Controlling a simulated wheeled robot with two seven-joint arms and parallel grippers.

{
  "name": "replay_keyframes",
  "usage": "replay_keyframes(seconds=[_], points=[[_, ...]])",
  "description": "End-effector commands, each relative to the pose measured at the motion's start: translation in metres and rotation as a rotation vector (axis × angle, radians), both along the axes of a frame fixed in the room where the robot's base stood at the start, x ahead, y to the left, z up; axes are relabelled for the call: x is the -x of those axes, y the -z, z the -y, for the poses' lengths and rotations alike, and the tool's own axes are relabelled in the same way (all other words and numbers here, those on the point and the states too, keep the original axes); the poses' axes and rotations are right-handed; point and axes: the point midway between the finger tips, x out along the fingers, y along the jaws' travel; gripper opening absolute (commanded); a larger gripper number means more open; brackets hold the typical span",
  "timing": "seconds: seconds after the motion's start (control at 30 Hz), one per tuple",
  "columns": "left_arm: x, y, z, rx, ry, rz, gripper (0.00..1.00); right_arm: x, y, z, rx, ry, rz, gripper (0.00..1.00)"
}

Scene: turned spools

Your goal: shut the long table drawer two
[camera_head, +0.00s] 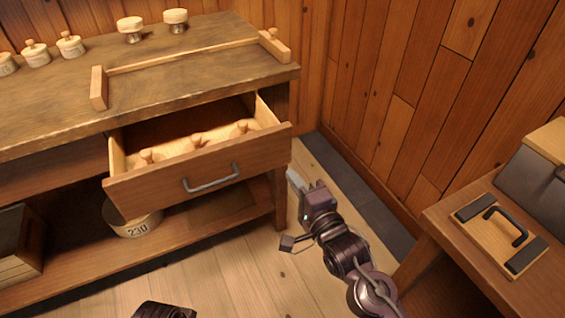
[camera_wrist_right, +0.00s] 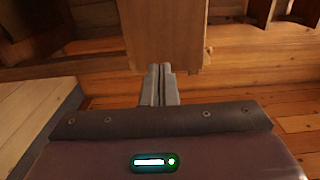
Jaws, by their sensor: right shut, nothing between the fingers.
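The long table (camera_head: 180,85) has a wooden drawer (camera_head: 200,178) pulled well out, with a grey bar handle (camera_head: 211,178) on its front. Several light wooden spools (camera_head: 197,141) stand inside it. My right gripper (camera_head: 294,184) is shut and empty, just right of the drawer front's right end and lower in the picture, by the table leg. In the right wrist view its closed fingers (camera_wrist_right: 161,73) point at a wooden piece (camera_wrist_right: 162,32); I cannot tell whether they touch it.
Spools and a wooden rail (camera_head: 180,56) stand on the tabletop. A bucket marked 230 (camera_head: 134,222) sits on the lower shelf under the drawer. A second table (camera_head: 445,222) with a handled board (camera_head: 500,235) is at the right. Floor between is clear.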

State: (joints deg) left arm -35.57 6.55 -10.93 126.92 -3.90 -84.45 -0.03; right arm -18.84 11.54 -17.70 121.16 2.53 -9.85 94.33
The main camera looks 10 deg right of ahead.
Motion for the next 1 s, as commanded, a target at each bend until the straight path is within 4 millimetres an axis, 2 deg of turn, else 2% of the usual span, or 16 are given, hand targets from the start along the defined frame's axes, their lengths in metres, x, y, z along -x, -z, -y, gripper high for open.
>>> replay_keyframes(seconds=[0.03,0.2,0.4,1.0], points=[[0.0,0.002,0.001,0.002,0.002,0.005,0.44,-0.011,-0.001,-0.003,-0.001,0.001,0.005,0.0],[-0.002,0.004,0.004,0.011,0.009,0.024,0.44,-0.038,0.0,-0.012,0.0,0.0,0.003,0.0],[-0.005,0.004,0.008,0.021,0.014,0.045,0.44,-0.057,0.0,-0.018,0.001,0.0,0.001,0.0],[-0.002,0.004,0.009,0.024,0.018,0.04,0.44,-0.067,-0.001,-0.021,0.0,0.001,0.001,0.0]])
